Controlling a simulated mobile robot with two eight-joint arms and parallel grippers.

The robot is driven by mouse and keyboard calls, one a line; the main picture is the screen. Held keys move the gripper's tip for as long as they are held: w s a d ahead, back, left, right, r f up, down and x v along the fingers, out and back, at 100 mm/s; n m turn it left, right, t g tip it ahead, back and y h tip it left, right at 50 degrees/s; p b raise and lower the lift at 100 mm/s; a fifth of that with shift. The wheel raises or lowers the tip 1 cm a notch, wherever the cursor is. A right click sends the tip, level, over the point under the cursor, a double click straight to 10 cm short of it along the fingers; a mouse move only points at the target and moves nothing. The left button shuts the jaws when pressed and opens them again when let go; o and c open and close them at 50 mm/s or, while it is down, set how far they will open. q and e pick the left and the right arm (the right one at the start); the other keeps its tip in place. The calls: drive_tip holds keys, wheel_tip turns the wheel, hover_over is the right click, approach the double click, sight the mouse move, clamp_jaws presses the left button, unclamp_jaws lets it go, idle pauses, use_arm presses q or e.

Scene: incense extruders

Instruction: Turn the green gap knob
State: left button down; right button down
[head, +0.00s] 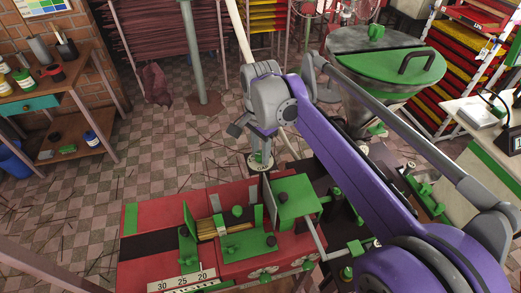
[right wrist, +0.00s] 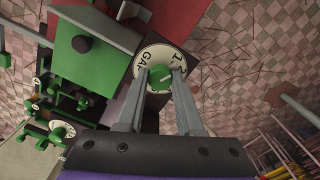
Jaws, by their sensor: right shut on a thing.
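There the knob itself is hidden by the gripper. My left gripper is not in view.
The red extruder (head: 160,213) with green plates and a numbered scale (head: 182,280) fills the lower middle. A green-lidded hopper (head: 385,65) stands at the back right. A wooden shelf (head: 70,95) with jars is at the left.

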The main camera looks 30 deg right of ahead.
drive_tip(key=m+p, duration=0.1)
drive_tip(key=m, duration=0.3)
drive_tip(key=shift+m, duration=0.7)
drive_tip(key=c, duration=0.5)
unclamp_jaws()
drive_tip(key=shift+c, duration=0.2)
drive_tip(key=shift+r, duration=0.15)
wheel_tip(320, 180, up, 10)
drive_tip(key=p, duration=0.1)
drive_tip(key=shift+r, duration=0.25)
